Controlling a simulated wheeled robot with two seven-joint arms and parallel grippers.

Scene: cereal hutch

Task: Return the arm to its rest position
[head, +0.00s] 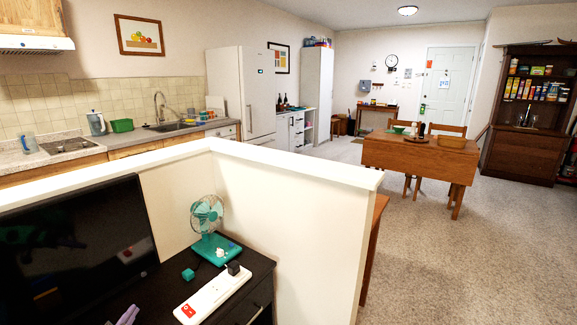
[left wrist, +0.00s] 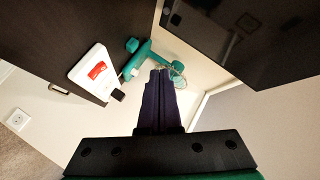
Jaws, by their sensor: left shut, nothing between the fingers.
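My left gripper (head: 128,316) shows only as purple fingertips at the bottom edge of the head view. In the left wrist view my left gripper (left wrist: 158,72) has its two dark purple fingers together, with nothing between them. It points toward the teal fan (left wrist: 139,62), which stands on the dark cabinet. In the head view the fingertips are left of the white power strip (head: 212,294) and apart from it. The rest of my left arm is hidden below the head view. My right gripper is in neither view.
The dark cabinet (head: 160,287) carries the fan, the power strip with a black plug (head: 233,268), and a small teal block (head: 188,274). A black screen (head: 70,250) stands close at left. A white half wall (head: 290,220) closes the back and right.

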